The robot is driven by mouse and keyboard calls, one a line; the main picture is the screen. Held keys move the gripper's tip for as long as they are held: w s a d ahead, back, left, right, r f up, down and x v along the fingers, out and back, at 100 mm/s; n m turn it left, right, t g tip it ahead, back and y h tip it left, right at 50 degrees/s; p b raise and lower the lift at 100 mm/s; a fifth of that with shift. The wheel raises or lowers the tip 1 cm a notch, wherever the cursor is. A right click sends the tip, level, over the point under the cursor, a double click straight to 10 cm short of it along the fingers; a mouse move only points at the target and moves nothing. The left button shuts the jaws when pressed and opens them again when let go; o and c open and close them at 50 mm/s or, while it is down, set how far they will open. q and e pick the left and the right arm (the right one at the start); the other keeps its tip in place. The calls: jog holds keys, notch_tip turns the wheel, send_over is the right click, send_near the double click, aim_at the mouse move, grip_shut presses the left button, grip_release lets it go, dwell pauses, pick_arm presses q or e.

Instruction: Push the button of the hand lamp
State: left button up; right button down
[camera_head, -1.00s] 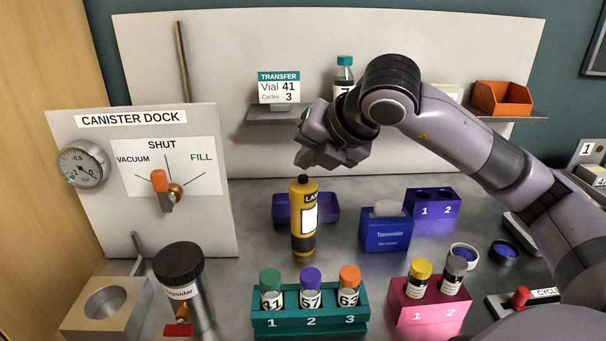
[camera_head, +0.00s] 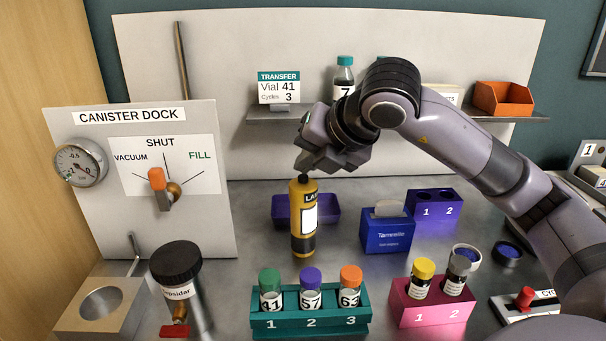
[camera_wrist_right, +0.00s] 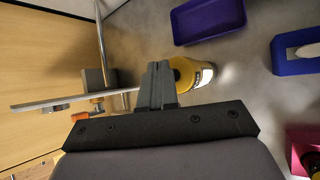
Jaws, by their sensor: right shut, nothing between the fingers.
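The hand lamp (camera_head: 304,222) is a yellow and black upright cylinder with a white label and a dark button on top. It stands on the grey bench in the middle of the head view. My right gripper (camera_head: 303,171) is right above the lamp, shut and empty, its fingertips pointing down at the button. I cannot tell whether the tips touch the button, since they cover it. In the right wrist view the shut fingers (camera_wrist_right: 157,68) overlap the lamp's top edge (camera_wrist_right: 190,72). My left gripper is not in view.
A purple tray (camera_head: 325,207) lies behind the lamp. A blue tissue box (camera_head: 385,236) stands to its right. A teal rack (camera_head: 310,321) with vials is in front. The canister dock panel (camera_head: 100,200) stands to the left.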

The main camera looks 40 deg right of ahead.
jog(key=shift+f, duration=0.2)
jog(key=shift+r, duration=0.65)
jog(key=shift+r, duration=0.1)
notch_tip(320, 180, up, 6)
jog(key=p, duration=0.4)
dwell(0.7)
